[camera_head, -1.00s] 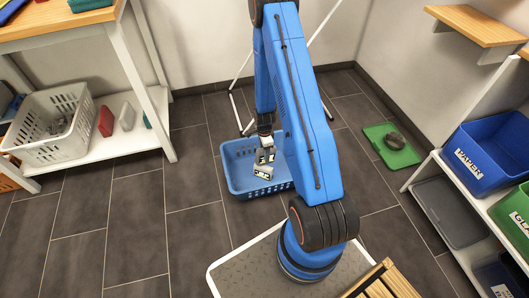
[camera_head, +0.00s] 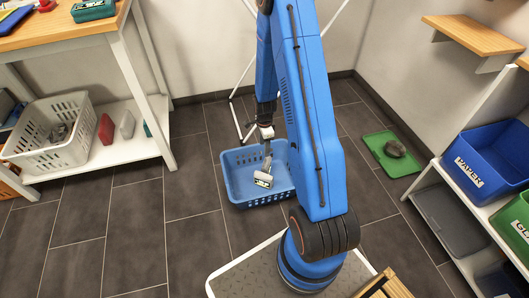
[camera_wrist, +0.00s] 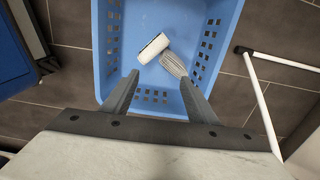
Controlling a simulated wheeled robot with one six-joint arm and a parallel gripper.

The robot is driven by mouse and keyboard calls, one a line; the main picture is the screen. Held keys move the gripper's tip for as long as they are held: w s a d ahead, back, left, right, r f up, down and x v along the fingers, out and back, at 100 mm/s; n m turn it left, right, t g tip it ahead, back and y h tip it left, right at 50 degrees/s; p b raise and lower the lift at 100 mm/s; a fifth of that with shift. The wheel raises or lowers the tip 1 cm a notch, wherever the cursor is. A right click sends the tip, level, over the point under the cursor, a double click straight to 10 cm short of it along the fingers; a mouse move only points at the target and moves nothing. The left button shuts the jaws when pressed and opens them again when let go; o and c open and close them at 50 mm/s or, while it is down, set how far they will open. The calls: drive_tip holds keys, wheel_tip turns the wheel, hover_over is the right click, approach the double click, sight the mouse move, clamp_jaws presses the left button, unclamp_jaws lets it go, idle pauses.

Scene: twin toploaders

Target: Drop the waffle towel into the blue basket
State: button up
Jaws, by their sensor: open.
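The blue basket (camera_head: 239,185) stands on the floor beside my arm; it also fills the upper middle of the wrist view (camera_wrist: 228,20). Inside lie a pale, banded piece (camera_head: 263,180), which shows white in the wrist view (camera_wrist: 153,48), and a grey ribbed piece (camera_wrist: 174,65) touching it. The grey ribbed surface looks like the waffle towel, but I cannot tell whether the two pieces are one thing. My gripper (camera_head: 266,136) is above the basket, pointing down. In the wrist view its fingers (camera_wrist: 158,98) are apart, with nothing held between them.
A white shelf table at left holds a grey basket (camera_head: 80,146) and small items. Blue (camera_head: 490,165) and green bins stand on the right rack. A green mat (camera_head: 383,163) with a dark lump lies on the floor. A white stand's legs rise behind the blue basket. Floor at left is clear.

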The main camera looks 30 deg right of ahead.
wheel_tip(320, 180, up, 6)
idle(0.4)
idle(0.3)
